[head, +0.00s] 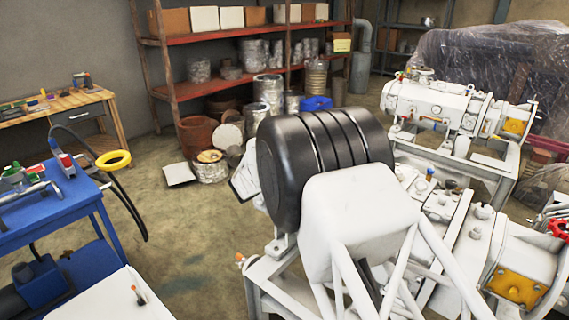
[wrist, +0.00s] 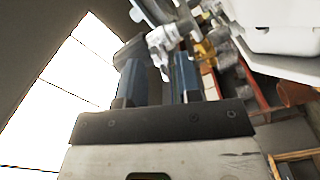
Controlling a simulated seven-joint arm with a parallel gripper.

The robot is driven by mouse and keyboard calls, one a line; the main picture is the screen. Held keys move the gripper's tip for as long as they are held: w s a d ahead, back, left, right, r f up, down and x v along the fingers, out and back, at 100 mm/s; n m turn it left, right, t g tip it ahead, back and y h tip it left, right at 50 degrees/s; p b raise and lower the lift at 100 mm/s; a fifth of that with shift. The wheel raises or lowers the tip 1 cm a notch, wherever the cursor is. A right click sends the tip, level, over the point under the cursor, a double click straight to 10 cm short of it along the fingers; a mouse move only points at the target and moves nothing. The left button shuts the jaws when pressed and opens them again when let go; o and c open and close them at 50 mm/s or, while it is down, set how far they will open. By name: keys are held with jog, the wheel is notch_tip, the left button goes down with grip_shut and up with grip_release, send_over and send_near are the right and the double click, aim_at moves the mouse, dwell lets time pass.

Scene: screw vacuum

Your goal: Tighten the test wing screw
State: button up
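I cannot make out the test wing screw for certain in either view. White pump machinery (head: 473,245) with yellow plates stands at the right of the head view, where a wing screw would be too small to tell. In the wrist view, the two blue-grey fingers of my gripper (wrist: 158,82) stand apart with a gap between them and nothing visibly held. Grey-white machine parts (wrist: 165,40) show beyond the fingertips; I cannot tell how far off they are. My gripper is not identifiable in the head view.
A large black ribbed cylinder (head: 325,150) and a white box-shaped body (head: 355,210) block the middle of the head view. A second white pump (head: 440,103) stands behind. A blue tool table (head: 50,210) is at the left, and open floor (head: 185,240) lies between.

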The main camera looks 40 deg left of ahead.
jog(key=shift+s, duration=2.55)
jog(key=o, duration=0.8)
jog(key=shift+n, duration=0.4)
jog(key=shift+o, duration=0.2)
jog(key=n, duration=1.2)
jog(key=a+n, duration=0.1)
jog(key=n, duration=0.6)
jog(key=shift+w+r, duration=0.15)
jog(key=shift+r, duration=0.15)
jog(key=shift+w+d, duration=0.1)
jog(key=shift+w, duration=3.8)
